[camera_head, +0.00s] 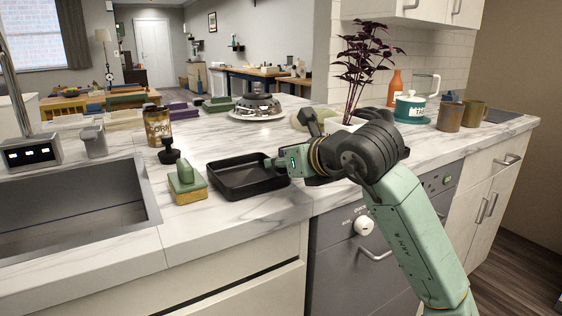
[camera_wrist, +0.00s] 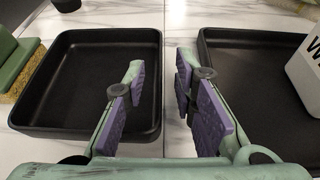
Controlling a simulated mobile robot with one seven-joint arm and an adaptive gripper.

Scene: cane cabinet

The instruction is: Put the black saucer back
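No round black saucer is clear to me; the nearest match is a shallow black square tray (camera_head: 248,190) on the counter, right of the sink. In the wrist view this tray (camera_wrist: 35,112) lies at left, flat and empty. A second black tray (camera_wrist: 262,45) lies at right there, with a white lettered object over its right side; in the head view my arm seems to hide it. My gripper (camera_head: 273,164) is low at the first tray's right edge.
A green-topped brush or sponge (camera_head: 187,184) stands left of the tray, with a dark stand (camera_head: 169,152) and a corn jar (camera_head: 157,125) behind. The sink (camera_head: 75,205) is at left. A dark-leaved plant (camera_head: 362,58), teapot (camera_head: 412,108) and mugs (camera_head: 450,115) stand at right.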

